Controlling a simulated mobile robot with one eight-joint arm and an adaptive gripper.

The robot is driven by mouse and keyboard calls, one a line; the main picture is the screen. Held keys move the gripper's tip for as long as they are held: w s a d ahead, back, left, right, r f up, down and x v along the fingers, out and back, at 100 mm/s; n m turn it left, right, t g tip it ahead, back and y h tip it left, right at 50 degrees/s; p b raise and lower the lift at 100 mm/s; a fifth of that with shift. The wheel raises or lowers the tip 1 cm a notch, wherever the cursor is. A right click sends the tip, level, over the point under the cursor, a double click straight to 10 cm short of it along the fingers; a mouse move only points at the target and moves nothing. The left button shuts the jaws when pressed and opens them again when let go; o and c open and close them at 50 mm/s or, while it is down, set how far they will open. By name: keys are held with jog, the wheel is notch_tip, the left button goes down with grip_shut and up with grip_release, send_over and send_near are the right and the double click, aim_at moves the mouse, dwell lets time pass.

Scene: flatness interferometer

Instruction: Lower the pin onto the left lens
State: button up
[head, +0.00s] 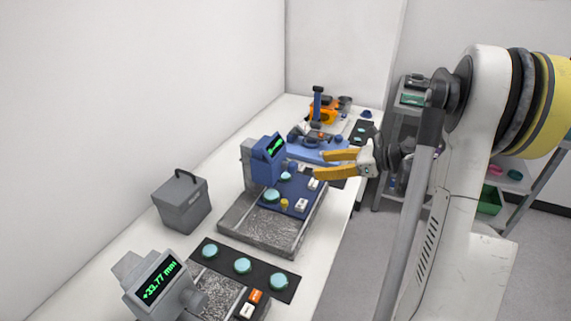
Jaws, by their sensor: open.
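My gripper (321,164) has two yellow fingers spread apart with nothing between them. It hangs over the right side of the table, near a blue plate (311,182). A blue-headed gauge (268,160) with a green display stands at the back of a grey stone base (258,234), left of the gripper. A teal lens (271,195) sits on the blue plate in front of this gauge, with another teal disc (285,177) behind it. The gauge's pin cannot be made out clearly. I cannot tell which disc is the left lens.
A grey gauge (160,284) reading +33.77 mm stands in front. Beside it, a black strip (225,258) holds teal discs. A grey case (182,204) stands by the wall. Blue and orange equipment (321,112) fills the table's far end. Shelves (414,82) stand behind my arm.

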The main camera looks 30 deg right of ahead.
aim_at(296, 167)
jog(key=b+x, duration=0.2)
jog(key=x, duration=0.8)
jog(key=shift+w+f, duration=0.15)
jog(key=shift+w, duration=0.15)
jog(key=c, duration=1.2)
jog(key=shift+o, duration=0.2)
